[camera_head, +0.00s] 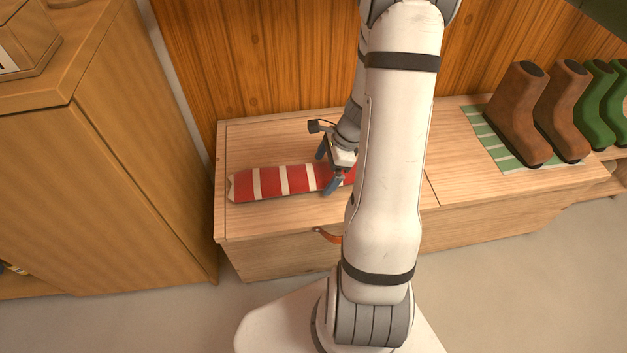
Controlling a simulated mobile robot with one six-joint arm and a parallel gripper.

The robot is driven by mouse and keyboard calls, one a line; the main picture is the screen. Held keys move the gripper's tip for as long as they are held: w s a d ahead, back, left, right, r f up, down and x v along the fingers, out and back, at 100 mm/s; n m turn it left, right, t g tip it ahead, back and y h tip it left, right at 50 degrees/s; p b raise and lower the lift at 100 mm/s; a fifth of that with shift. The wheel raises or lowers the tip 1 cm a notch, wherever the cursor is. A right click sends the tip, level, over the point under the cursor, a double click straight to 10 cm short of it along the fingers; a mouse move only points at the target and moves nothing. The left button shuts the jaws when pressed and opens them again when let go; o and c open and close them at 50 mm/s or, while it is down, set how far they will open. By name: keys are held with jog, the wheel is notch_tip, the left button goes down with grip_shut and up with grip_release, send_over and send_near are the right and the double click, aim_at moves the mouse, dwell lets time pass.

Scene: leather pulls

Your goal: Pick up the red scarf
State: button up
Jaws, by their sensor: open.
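The red scarf (271,182), with cream stripes, lies flat along the wooden bench top (262,148). Its right end is hidden behind my arm. My gripper (326,176) is over the scarf's right part, pointing down, with blue fingertips apart. One finger is at the scarf's far edge and the other at its near edge. I cannot tell whether the fingers touch the scarf.
A leather pull (327,235) hangs on the bench front, partly behind my arm. A tall wooden cabinet (90,190) stands left.

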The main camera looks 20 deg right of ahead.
jog(key=shift+a+f, duration=0.25)
jog(key=shift+f, duration=0.35)
jog(key=shift+c, duration=0.2)
jog(key=c, duration=1.1)
